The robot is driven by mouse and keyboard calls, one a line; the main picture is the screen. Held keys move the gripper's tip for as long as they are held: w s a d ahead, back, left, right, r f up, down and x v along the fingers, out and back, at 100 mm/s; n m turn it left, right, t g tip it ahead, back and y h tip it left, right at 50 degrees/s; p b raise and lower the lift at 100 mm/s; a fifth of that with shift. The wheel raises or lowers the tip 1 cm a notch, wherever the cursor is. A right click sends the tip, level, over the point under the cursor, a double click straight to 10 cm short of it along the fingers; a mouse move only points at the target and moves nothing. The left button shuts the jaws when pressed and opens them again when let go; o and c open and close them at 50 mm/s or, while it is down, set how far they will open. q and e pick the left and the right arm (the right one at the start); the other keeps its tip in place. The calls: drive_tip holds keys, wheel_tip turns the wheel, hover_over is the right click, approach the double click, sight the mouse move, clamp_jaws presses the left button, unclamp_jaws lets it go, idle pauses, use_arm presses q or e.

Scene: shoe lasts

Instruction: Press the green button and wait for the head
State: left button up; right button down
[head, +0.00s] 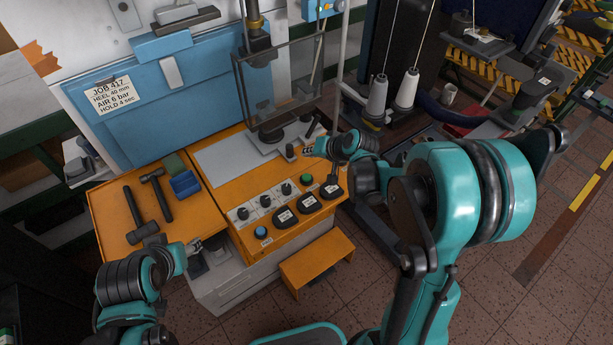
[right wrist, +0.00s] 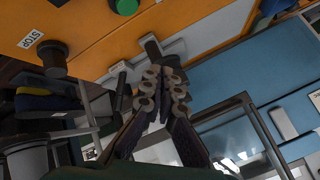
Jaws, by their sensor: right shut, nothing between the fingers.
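The green button (head: 306,178) sits on the orange console (head: 240,170), among black knobs and round labelled pads. It also shows, cut by the top edge, in the right wrist view (right wrist: 126,5). My right gripper (head: 308,150) is shut and empty, beyond the button near the console's right side; its fingers (right wrist: 163,80) do not appear to touch the button. The press head (head: 257,48) is a dark cylinder behind a clear guard (head: 280,85), above a dark base (head: 272,134). My left gripper (head: 196,246) is low near the console's front left; its jaw state is unclear.
A blue button (head: 261,232) is at the console's front. Two hammers (head: 158,190) and a blue block (head: 185,184) lie on the left orange top. A black knob by a STOP label (right wrist: 53,57) shows in the wrist view. Thread cones (head: 377,95) stand at right.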

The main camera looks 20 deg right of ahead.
sight(308, 178)
drive_tip(key=shift+f+b, duration=3.3)
drive_tip(key=shift+f, duration=1)
drive_tip(key=shift+f+b, duration=0.4)
drive_tip(key=shift+b, duration=0.05)
drive_tip(key=shift+f+b, duration=0.5)
drive_tip(key=shift+r, duration=0.1)
drive_tip(key=shift+r+p, duration=0.75)
drive_tip(key=shift+r, duration=0.1)
drive_tip(key=shift+r, duration=0.15)
